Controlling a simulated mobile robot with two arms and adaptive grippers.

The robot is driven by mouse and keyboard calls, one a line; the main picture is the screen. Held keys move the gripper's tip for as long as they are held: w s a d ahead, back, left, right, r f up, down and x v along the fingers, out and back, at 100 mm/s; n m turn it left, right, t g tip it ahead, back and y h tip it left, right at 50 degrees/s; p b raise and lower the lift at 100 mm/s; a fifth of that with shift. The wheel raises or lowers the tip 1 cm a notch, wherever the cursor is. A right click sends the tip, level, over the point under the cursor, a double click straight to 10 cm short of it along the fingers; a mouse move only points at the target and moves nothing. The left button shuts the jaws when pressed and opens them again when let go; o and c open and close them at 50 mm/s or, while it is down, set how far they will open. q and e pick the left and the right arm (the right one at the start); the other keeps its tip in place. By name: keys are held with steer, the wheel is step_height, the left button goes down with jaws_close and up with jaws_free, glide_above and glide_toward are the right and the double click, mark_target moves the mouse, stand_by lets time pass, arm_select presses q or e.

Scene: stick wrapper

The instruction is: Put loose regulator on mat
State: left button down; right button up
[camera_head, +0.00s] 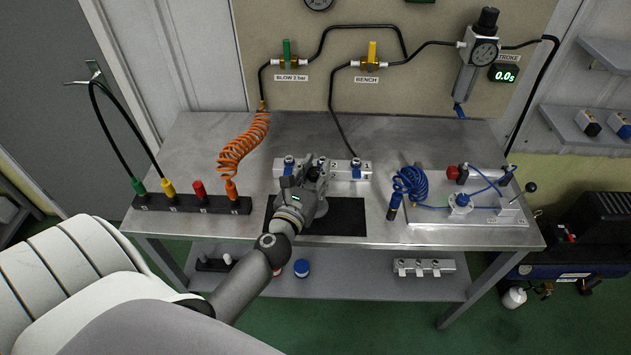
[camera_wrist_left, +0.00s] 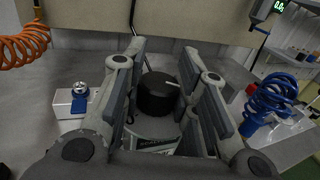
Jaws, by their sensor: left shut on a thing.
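My left gripper (camera_head: 312,176) is over the back part of the black mat (camera_head: 345,218) on the metal bench. In the left wrist view its two fingers (camera_wrist_left: 160,92) stand on either side of the regulator, whose round black knob (camera_wrist_left: 157,97) shows between them, and the gripper is shut on it. In the head view the gripper mostly hides the regulator. My right gripper is not in view.
A white manifold block (camera_head: 340,170) with blue valves stands just behind the mat. To the right are a blue coiled hose (camera_head: 410,184) and a white fixture plate (camera_head: 450,234). To the left are an orange coil (camera_head: 243,143) and a black socket strip (camera_head: 190,204).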

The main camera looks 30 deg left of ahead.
arm_select(q)
steer(key=shift+w+a+f+b, duration=0.15)
steer(key=shift+f+b, duration=0.45)
steer(key=shift+f, duration=0.3)
steer(key=shift+w+d+f+b, duration=0.15)
steer(key=shift+f+b, duration=0.4)
steer(key=shift+f, duration=0.35)
steer(key=shift+a, duration=0.15)
steer(key=c, duration=1.1)
jaws_free()
steer(key=shift+s+f, duration=0.1)
steer(key=shift+f, duration=0.05)
steer(key=shift+c, duration=0.2)
